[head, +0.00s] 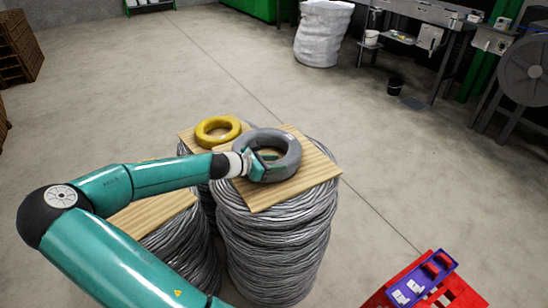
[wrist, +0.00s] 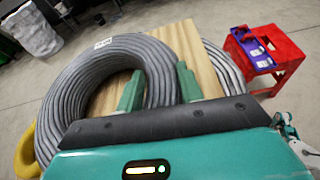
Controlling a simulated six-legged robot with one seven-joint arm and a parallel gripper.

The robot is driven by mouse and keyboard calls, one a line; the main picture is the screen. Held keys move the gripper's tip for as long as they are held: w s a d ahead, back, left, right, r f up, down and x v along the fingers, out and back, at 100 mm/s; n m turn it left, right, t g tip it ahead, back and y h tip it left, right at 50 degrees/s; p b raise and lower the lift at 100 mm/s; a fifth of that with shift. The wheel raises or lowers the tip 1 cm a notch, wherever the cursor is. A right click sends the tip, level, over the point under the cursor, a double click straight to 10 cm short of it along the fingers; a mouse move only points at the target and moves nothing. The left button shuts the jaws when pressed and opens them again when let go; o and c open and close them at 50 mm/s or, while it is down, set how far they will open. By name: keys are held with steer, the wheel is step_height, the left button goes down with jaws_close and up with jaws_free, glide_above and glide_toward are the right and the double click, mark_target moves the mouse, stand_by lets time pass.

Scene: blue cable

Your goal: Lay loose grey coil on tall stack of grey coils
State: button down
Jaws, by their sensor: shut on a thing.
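The loose grey coil (head: 277,147) is at the wooden board (head: 316,163) on top of the tall stack of grey coils (head: 275,250). I cannot tell whether its underside touches the board. My gripper (head: 262,165) is shut on the near side of the coil's ring. In the wrist view the two green fingers of my gripper (wrist: 160,88) straddle the ring of the grey coil (wrist: 85,75), one inside the hole and one outside. The board (wrist: 185,40) shows beneath and beyond the coil.
A yellow coil (head: 217,129) lies on a board on a neighbouring stack behind left. A lower stack (head: 185,245) with a wooden top stands at the front left. A red stool (head: 440,290) with a purple tray (head: 423,280) is at the lower right. Open floor surrounds the stacks.

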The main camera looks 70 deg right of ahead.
steer(key=shift+s+f, duration=0.1)
steer(key=shift+f, duration=0.25)
steer(key=c, duration=0.9)
jaws_free()
steer(key=shift+f, duration=0.15)
steer(key=shift+w+a+r, duration=0.2)
steer(key=shift+w+r, duration=0.05)
steer(key=shift+w, duration=0.05)
steer(key=v, duration=1.1)
steer(key=shift+a, duration=0.15)
